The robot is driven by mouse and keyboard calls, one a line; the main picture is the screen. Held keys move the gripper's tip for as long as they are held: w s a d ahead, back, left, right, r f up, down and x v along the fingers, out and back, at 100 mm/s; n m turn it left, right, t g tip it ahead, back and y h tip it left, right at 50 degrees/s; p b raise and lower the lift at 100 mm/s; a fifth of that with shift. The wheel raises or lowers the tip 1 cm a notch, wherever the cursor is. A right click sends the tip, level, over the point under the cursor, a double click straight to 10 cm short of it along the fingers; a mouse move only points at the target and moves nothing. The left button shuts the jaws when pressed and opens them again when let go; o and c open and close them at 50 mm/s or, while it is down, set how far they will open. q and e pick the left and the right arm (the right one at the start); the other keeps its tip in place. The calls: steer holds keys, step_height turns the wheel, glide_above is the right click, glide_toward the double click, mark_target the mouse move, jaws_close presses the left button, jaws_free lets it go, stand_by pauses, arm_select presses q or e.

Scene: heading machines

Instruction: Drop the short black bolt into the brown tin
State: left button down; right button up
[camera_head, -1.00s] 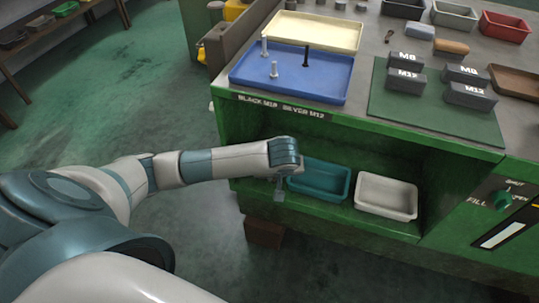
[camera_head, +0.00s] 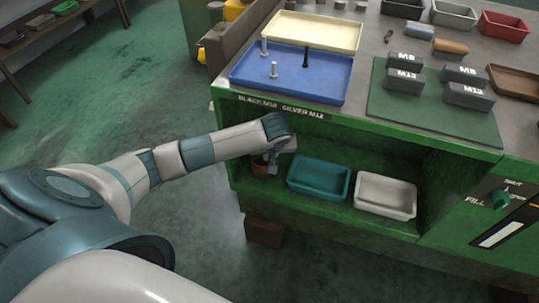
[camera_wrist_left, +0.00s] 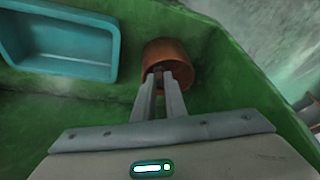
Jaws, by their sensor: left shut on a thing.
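The brown tin (camera_head: 259,169) stands at the left end of the green lower shelf, partly hidden by my left gripper (camera_head: 272,166). In the left wrist view the tin (camera_wrist_left: 178,52) is just beyond the fingertips (camera_wrist_left: 159,73), which overlap its near side. My right gripper is out of view.
A teal tray (camera_head: 319,178) and a white tray (camera_head: 386,196) sit right of the tin on the shelf. The bench top overhangs it. Above, a blue tray (camera_head: 325,87) holds a black bolt (camera_head: 306,57) and two silver bolts (camera_head: 273,70).

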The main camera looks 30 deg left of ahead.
arm_select(q)
steer(key=shift+f, duration=0.3)
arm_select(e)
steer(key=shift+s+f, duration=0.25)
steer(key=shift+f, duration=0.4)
arm_select(q)
steer(key=shift+w+f, duration=0.1)
steer(key=shift+f, duration=0.15)
steer(key=c, duration=2.1)
jaws_free()
steer(key=o, duration=0.3)
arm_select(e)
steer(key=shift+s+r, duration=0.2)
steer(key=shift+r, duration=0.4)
arm_select(q)
steer(key=shift+r, duration=0.2)
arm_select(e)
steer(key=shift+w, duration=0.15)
